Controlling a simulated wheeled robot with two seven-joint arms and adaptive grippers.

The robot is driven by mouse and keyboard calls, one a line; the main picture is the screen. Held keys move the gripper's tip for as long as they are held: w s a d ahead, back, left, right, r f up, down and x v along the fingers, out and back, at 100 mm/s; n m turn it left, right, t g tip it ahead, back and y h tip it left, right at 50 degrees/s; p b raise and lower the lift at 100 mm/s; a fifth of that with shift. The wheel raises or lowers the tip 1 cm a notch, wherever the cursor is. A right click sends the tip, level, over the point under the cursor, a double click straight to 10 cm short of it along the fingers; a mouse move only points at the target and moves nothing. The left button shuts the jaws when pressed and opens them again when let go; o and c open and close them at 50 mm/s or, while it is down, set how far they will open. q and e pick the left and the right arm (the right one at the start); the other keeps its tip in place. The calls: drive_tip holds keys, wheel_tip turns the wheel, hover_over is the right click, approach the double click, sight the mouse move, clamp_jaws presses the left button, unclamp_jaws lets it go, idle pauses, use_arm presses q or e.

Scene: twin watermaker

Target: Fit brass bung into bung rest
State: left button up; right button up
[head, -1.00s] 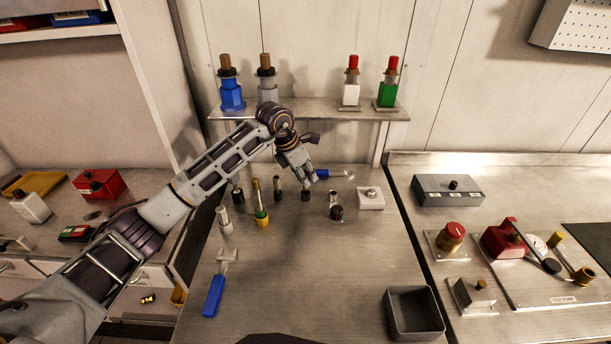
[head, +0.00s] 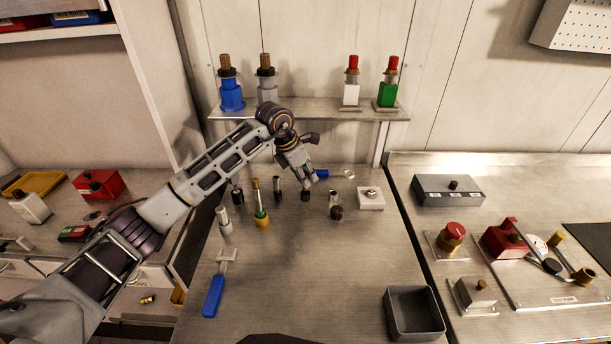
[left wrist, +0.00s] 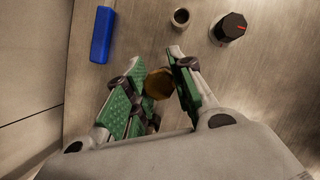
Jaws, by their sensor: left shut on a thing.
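My left gripper (head: 312,180) hangs over the back part of the steel bench, among the small upright items. In the left wrist view its green-padded fingers (left wrist: 160,85) are shut on a brass-coloured round piece, the brass bung (left wrist: 158,83). The fingers hide part of it, and in the head view it is not clearly visible. A small open-topped round holder (left wrist: 181,17) stands beyond the fingertips, apart from the bung. I cannot tell for sure whether this is the bung rest. My right gripper is not in view.
A black knob with a red mark (left wrist: 230,27) and a blue handle (left wrist: 102,35) lie near the gripper. A grey bin (head: 413,314) stands at front right. The bench's middle front is clear.

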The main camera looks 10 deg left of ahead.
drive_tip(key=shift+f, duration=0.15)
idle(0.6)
use_arm(q)
drive_tip(key=shift+f, duration=0.15)
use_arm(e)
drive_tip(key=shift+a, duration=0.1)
use_arm(q)
drive_tip(key=shift+f+b, duration=0.2)
drive_tip(key=shift+b, duration=0.15)
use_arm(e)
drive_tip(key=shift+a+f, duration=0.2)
use_arm(q)
drive_tip(key=shift+f+b, duration=0.3)
drive_tip(key=shift+f, duration=0.15)
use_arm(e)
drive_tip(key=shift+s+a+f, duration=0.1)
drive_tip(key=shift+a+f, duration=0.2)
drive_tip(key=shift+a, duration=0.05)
use_arm(q)
drive_tip(key=shift+f, duration=0.35)
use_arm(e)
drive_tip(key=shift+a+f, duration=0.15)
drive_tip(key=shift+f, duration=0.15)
use_arm(q)
drive_tip(key=shift+f+b, duration=0.3)
drive_tip(key=shift+b, duration=0.2)
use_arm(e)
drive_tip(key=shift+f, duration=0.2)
